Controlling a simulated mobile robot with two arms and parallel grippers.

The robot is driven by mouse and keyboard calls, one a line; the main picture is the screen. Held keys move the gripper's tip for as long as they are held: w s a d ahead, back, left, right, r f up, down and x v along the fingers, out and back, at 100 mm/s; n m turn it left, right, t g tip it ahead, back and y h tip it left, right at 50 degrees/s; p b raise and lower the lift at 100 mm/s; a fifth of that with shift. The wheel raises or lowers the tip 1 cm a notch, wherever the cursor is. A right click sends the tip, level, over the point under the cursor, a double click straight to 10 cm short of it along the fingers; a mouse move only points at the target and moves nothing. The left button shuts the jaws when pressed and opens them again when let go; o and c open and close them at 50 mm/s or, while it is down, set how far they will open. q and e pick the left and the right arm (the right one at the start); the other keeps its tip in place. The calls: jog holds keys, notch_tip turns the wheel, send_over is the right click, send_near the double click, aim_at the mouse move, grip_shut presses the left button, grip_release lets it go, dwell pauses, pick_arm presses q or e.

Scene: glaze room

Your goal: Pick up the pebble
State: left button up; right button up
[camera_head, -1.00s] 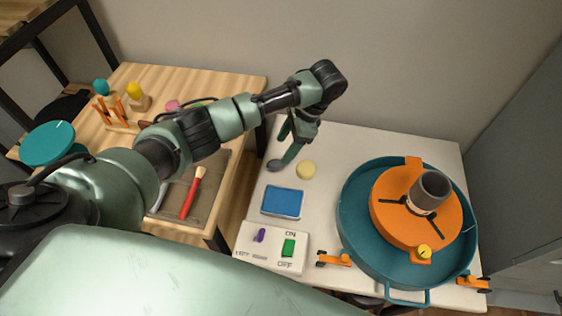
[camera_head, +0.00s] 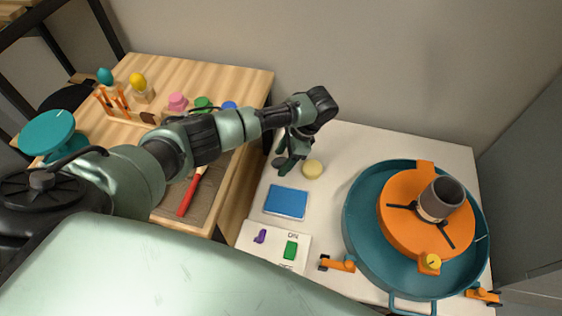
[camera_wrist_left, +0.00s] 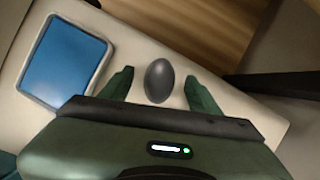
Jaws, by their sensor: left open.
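The pebble (camera_wrist_left: 159,80) is a smooth dark grey oval on the pale table top. In the wrist view it lies between the two green fingers of my left gripper (camera_wrist_left: 158,84), with a gap on each side. In the head view the pebble (camera_head: 279,162) is a dark spot partly hidden by my left gripper (camera_head: 286,166), whose fingers point down close beside it. My left gripper is open and holds nothing. My right gripper is not in view.
A teal pottery wheel basin (camera_head: 360,251) fills the right side. A wooden table (camera_head: 235,77) with tools stands left.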

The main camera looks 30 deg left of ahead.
aim_at(283, 160)
pick_arm(q)
grip_shut()
dwell(0.3)
notch_tip(283, 160, up, 8)
jog(key=shift+w, duration=0.1)
notch_tip(283, 160, up, 12)
jog(key=p, duration=0.4)
